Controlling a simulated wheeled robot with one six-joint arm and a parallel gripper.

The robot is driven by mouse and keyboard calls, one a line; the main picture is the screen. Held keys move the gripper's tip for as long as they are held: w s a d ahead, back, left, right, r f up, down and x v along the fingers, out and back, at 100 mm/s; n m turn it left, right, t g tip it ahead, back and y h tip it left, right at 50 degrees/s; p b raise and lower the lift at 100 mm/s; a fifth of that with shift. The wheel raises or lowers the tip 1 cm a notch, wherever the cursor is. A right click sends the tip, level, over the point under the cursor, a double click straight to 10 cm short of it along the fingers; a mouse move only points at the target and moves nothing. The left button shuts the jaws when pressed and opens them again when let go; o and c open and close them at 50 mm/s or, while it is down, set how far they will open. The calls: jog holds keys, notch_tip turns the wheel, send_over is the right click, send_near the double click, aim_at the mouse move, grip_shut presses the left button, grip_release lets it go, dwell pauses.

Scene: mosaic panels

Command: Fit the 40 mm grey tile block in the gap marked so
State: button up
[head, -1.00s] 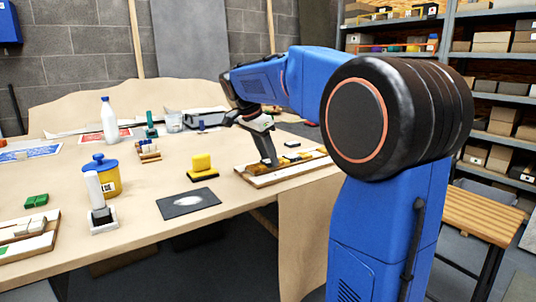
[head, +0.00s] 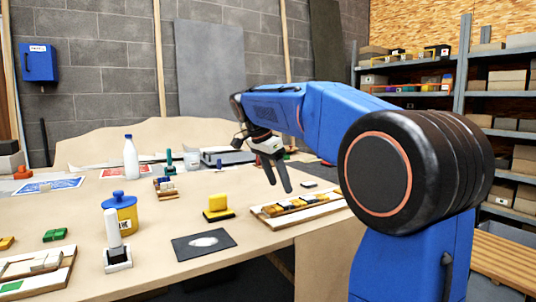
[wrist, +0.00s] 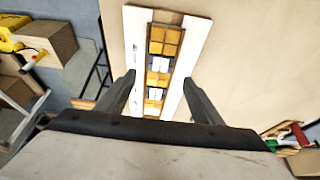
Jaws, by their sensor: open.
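My gripper (head: 280,187) is open and empty, with its fingers pointing down above the mosaic panel (head: 286,221). In the wrist view the white panel (wrist: 139,50) lies between and beyond the two fingers (wrist: 159,79). Its channel holds a row of orange-yellow tiles (wrist: 165,41) and white-and-blue tiles (wrist: 159,63). A bare brown stretch (wrist: 167,17) shows at the far end of the channel. I cannot single out the 40 mm grey block or read the gap marks at this size.
A yellow block on a black base (head: 218,207) and a dark mat (head: 203,245) lie left of the panel. A yellow pot (head: 120,214), a white bottle (head: 131,157), a small tile rack (head: 165,189) and another panel (head: 60,272) stand farther left. The table's front edge is close.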

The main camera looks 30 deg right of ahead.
jog(key=v, duration=1)
jog(key=shift+a+r, duration=0.2)
jog(key=shift+r, duration=0.15)
jog(key=s+a+f+n+t+y, duration=0.1)
jog(key=s+a+f+n, duration=0.2)
jog(key=s+f+n, duration=0.3)
jog(key=s+a+f+n+t+y, duration=0.2)
jog(key=s+f+n, duration=0.3)
jog(key=s+f, duration=0.9)
jog(key=s+a+f+n+t+y, duration=0.1)
jog(key=s+a+f+n, duration=0.3)
jog(key=s+f, duration=0.6)
notch_tip(320, 180, down, 4)
jog(key=n, duration=0.2)
jog(key=shift+f+n+t, duration=0.2)
jog(key=shift+n+t, duration=0.1)
